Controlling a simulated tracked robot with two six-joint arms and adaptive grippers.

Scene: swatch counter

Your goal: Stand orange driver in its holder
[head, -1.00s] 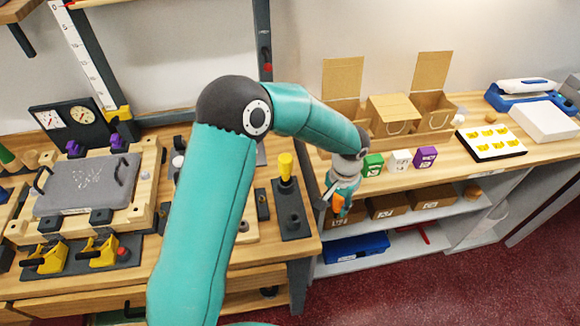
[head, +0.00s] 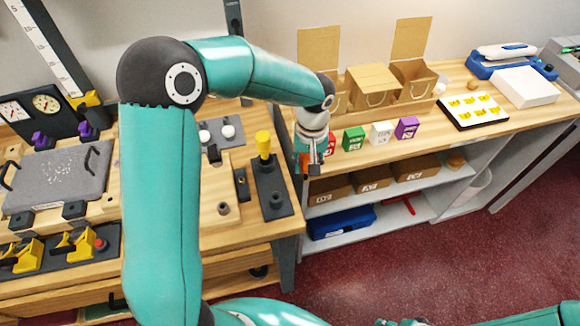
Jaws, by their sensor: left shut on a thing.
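My left gripper (head: 312,166) hangs at the front edge of the right-hand counter, right of the black holder. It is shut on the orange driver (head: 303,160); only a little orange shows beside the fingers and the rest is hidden. The holder (head: 265,187) is a black plate near the right end of the workbench. A yellow-handled driver (head: 263,144) stands upright at its back, and a round black socket (head: 277,199) at its front is empty. My right gripper is not in view.
Red (head: 331,144), green (head: 354,139), white (head: 382,133) and purple (head: 406,128) blocks stand just behind and right of the gripper. Brown boxes (head: 372,82) are farther back. A shelf with a blue case (head: 341,221) is below. My left arm covers part of the workbench.

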